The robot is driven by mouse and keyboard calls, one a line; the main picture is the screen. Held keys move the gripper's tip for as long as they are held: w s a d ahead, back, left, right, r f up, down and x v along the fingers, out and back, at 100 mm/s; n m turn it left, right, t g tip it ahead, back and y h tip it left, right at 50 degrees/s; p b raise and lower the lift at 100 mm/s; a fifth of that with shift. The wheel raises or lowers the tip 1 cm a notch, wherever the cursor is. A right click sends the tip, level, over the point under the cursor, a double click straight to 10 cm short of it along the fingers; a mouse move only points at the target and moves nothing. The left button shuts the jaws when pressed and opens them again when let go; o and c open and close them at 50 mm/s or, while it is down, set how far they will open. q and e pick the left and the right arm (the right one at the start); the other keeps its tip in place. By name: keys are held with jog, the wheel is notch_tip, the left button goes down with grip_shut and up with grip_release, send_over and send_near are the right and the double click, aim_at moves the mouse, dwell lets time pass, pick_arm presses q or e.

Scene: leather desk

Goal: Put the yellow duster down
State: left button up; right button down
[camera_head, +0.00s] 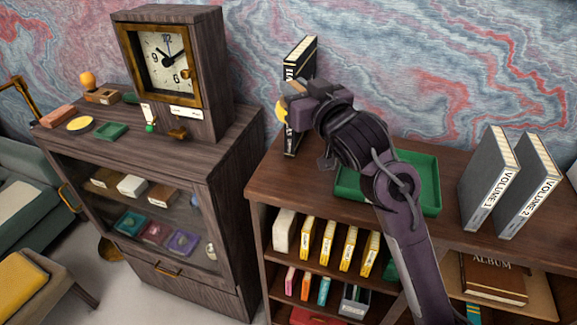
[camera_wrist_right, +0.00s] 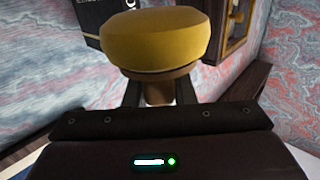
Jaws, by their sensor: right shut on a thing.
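The yellow duster (camera_wrist_right: 155,42) has a round yellow head and a short brown handle. My right gripper (camera_wrist_right: 159,95) is shut on its handle, with the head beyond the fingers. In the head view only a sliver of the duster (camera_head: 281,112) shows at the left side of the right gripper (camera_head: 287,98); the rest is hidden by the wrist. The gripper is in front of a black book at the left end of the low bookcase (camera_head: 268,186). The head view does not make clear how high the duster is above the top. My left gripper is not in view.
The black book (camera_head: 302,50) stands upright behind my wrist. A green tray (camera_head: 430,180) lies on the bookcase top, partly behind my arm. Grey volumes (camera_head: 489,180) stand to the right. A clock (camera_head: 168,58) stands on the cabinet to the left. The bookcase's front left top is bare.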

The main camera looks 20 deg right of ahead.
jog(key=shift+w+r, duration=0.25)
jog(key=shift+r, duration=0.15)
jog(key=f+p, duration=0.1)
jog(key=f, duration=0.8)
jog(key=f+p, duration=0.2)
jog(key=f, duration=0.8)
jog(key=shift+s+d+f, duration=0.1)
jog(key=shift+s+f, duration=0.1)
jog(key=c, duration=1.6)
grip_release()
jog(key=shift+f, duration=0.15)
jog(key=shift+c, duration=0.2)
jog(key=o, duration=0.4)
jog(key=shift+o, duration=0.2)
